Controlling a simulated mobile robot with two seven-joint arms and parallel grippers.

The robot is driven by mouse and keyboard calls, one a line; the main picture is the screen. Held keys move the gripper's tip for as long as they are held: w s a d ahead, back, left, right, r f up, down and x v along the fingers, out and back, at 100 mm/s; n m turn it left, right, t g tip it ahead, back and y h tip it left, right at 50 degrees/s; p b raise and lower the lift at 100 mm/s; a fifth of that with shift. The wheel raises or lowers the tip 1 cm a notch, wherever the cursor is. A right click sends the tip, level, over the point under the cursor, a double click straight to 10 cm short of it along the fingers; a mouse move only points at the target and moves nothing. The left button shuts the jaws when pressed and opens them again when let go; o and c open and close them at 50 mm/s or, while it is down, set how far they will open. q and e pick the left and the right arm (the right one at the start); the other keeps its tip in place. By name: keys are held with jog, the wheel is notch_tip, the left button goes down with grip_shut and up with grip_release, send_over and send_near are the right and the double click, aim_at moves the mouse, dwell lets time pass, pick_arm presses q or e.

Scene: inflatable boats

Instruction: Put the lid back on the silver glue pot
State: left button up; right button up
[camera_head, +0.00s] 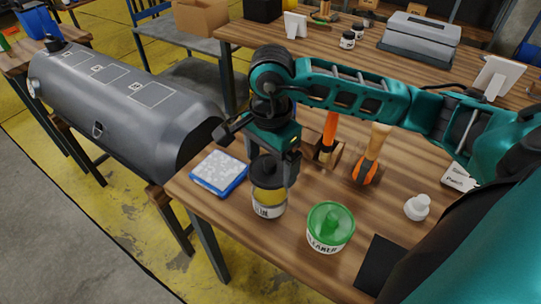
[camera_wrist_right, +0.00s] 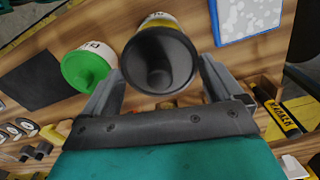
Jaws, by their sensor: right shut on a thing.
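My right gripper (camera_head: 271,172) is above the near table, pointing down, with its fingers on either side of a dark grey lid (camera_head: 266,171). In the right wrist view the lid (camera_wrist_right: 160,60) is a dark round shape with a central knob, between the fingertips (camera_wrist_right: 160,82). Directly under it stands the glue pot (camera_head: 269,204), with a yellow band and a white label only partly readable. The pot also shows behind the lid in the wrist view (camera_wrist_right: 158,20). The lid lines up with the pot top; I cannot tell whether it is fully seated. My left gripper is out of view.
A green-lidded pot (camera_head: 330,228) stands right of the glue pot. A blue-edged tray (camera_head: 219,172) lies to its left. Orange-handled tools in a wooden holder (camera_head: 327,152), a brush (camera_head: 370,160) and a small white bottle (camera_head: 417,207) stand behind and right. A black mat (camera_head: 381,264) lies near the front edge.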

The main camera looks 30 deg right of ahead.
notch_tip(320, 180, down, 4)
jog(key=b, duration=0.2)
jog(key=shift+f+b, duration=0.25)
jog(key=shift+b, duration=0.1)
jog(key=shift+f+b, duration=0.6)
jog(key=shift+b, duration=0.05)
jog(key=shift+b, duration=0.45)
dwell(0.7)
jog(key=shift+f+b, duration=0.15)
jog(key=shift+b, duration=0.5)
dwell(1.0)
jog(key=o, duration=0.7)
jog(key=shift+c, duration=0.2)
